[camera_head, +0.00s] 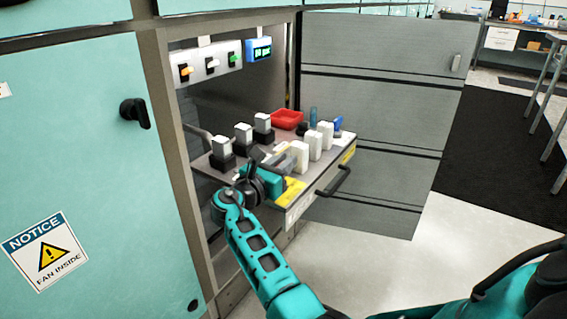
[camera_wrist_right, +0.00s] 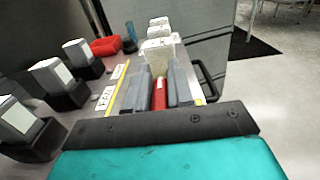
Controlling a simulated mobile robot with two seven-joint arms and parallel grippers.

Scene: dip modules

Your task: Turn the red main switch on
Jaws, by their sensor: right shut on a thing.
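A red part (camera_wrist_right: 159,95) with a small white label, probably the red main switch, stands between the grey fingers of my right gripper (camera_wrist_right: 160,84) in the wrist view. The fingers lie close on both sides of it, and the gripper is shut on it. In the head view, my right gripper (camera_head: 284,163) is low over the pulled-out drawer (camera_head: 313,192), beside a white block. The red part is hidden there, and its on or off position cannot be told. My left gripper is not in view.
Three white modules in black sockets (camera_head: 221,150) stand left of the gripper. White blocks (camera_head: 314,145) stand just beyond it. A red bin (camera_head: 287,118) is at the back. The switch panel (camera_head: 212,66) and display (camera_head: 258,49) hang above. An open grey door (camera_head: 380,100) stands right.

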